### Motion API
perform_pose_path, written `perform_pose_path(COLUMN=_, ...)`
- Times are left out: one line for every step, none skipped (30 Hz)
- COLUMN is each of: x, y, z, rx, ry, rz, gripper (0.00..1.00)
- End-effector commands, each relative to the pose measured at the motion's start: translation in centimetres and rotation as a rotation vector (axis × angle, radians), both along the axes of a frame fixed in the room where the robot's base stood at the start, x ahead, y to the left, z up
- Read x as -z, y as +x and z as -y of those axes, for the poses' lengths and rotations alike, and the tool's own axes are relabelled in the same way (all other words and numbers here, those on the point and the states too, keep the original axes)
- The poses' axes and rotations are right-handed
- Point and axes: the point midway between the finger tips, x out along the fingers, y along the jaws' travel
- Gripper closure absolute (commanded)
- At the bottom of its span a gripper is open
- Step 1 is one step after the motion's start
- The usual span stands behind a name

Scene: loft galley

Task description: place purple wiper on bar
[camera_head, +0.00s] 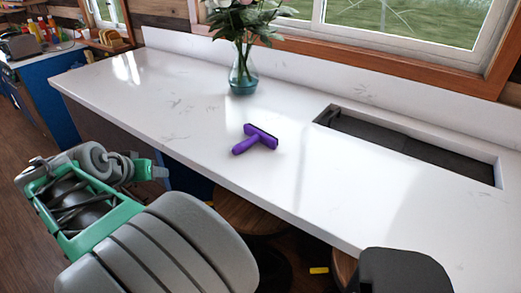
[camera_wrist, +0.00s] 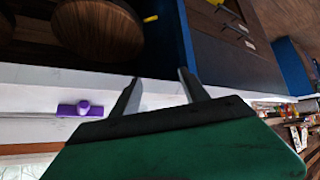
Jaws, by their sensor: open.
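The purple wiper (camera_head: 261,136) lies on the white bar counter (camera_head: 150,90), near its front edge and left of the recess. It also shows in the wrist view (camera_wrist: 82,109), at the left, apart from my fingers. My gripper (camera_wrist: 160,77) is open and empty in the wrist view, with two grey fingers spread in front of the counter's edge. In the head view my arm fills the lower left and my fingers cannot be made out there.
A glass vase of flowers (camera_head: 243,75) stands behind the wiper. A dark sunken recess (camera_head: 400,145) is cut into the counter at right. Round wooden stools (camera_head: 245,212) stand below the front edge. The counter's left part is clear.

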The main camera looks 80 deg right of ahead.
Motion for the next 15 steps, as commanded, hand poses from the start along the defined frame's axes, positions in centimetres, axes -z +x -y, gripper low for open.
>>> perform_pose_path(x=0.7, y=-3.8, z=4.7, rx=0.203, ry=-0.089, rz=0.014, gripper=0.47)
perform_pose_path(x=0.1, y=-6.1, z=6.9, rx=0.310, ry=-0.146, rz=0.022, gripper=0.47)
perform_pose_path(x=-0.7, y=-9.2, z=9.1, rx=0.438, ry=-0.218, rz=0.027, gripper=0.47)
perform_pose_path(x=-1.3, y=-11.2, z=10.3, rx=0.517, ry=-0.267, rz=0.027, gripper=0.47)
perform_pose_path(x=-1.8, y=-13.0, z=11.1, rx=0.586, ry=-0.311, rz=0.026, gripper=0.47)
perform_pose_path(x=-2.5, y=-14.9, z=11.9, rx=0.657, ry=-0.359, rz=0.024, gripper=0.47)
perform_pose_path(x=-2.9, y=-16.0, z=12.2, rx=0.696, ry=-0.387, rz=0.020, gripper=0.47)
perform_pose_path(x=-3.2, y=-16.9, z=12.5, rx=0.725, ry=-0.408, rz=0.018, gripper=0.47)
perform_pose_path(x=-3.5, y=-17.7, z=12.9, rx=0.748, ry=-0.426, rz=0.017, gripper=0.47)
perform_pose_path(x=-3.5, y=-18.1, z=13.1, rx=0.758, ry=-0.431, rz=0.015, gripper=0.47)
perform_pose_path(x=-3.5, y=-18.4, z=13.4, rx=0.759, ry=-0.434, rz=0.015, gripper=0.47)
perform_pose_path(x=-3.3, y=-18.7, z=13.8, rx=0.760, ry=-0.434, rz=0.014, gripper=0.47)
perform_pose_path(x=-3.2, y=-18.8, z=14.2, rx=0.758, ry=-0.432, rz=0.014, gripper=0.47)
perform_pose_path(x=-3.0, y=-19.0, z=14.5, rx=0.757, ry=-0.432, rz=0.015, gripper=0.47)
perform_pose_path(x=-2.7, y=-19.2, z=14.9, rx=0.758, ry=-0.431, rz=0.015, gripper=0.47)
